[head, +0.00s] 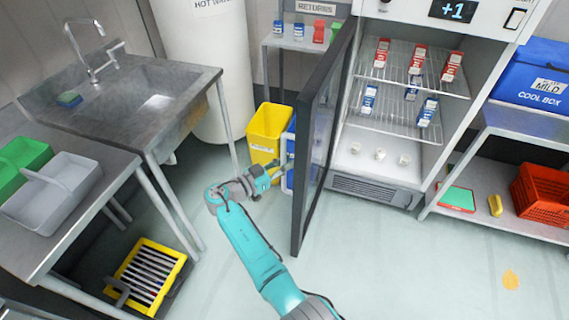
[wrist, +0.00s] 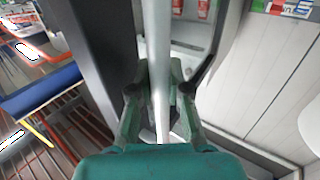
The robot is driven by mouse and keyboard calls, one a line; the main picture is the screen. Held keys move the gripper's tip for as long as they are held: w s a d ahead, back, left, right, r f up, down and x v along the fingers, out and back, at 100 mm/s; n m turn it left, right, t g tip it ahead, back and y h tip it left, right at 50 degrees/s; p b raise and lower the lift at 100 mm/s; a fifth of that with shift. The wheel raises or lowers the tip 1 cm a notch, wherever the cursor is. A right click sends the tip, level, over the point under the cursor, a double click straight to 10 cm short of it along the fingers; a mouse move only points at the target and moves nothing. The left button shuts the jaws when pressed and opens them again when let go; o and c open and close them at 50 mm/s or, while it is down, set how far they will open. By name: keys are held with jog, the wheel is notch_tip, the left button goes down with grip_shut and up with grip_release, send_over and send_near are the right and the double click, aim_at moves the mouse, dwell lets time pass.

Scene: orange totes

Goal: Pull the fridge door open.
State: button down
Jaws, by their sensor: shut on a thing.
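The fridge door (head: 318,130) stands swung wide open, edge toward the head camera, with its dark frame reaching down near the floor. The fridge (head: 375,192) shows its inside to the right of the door, with small cartons on wire shelves. The door's pale vertical handle (wrist: 158,45) runs between my fingers in the wrist view. My gripper (head: 280,167) is at the outer, left side of the door, shut on the handle. In the wrist view, my gripper (wrist: 160,88) has a finger on each side of the bar. The exact finger contact is partly hidden.
A yellow bin (head: 266,131) stands close behind my gripper. A steel sink table (head: 165,105) is at the left, with a yellow-framed crate (head: 147,275) on the floor. A shelf rack with a blue cool box (head: 533,85) stands right. The floor before the fridge is clear.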

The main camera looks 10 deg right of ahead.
jog(key=shift+a+r, duration=0.1)
jog(key=shift+a, duration=0.2)
jog(key=c, duration=1.1)
grip_release()
jog(key=shift+s, duration=0.15)
jog(key=v, duration=1.2)
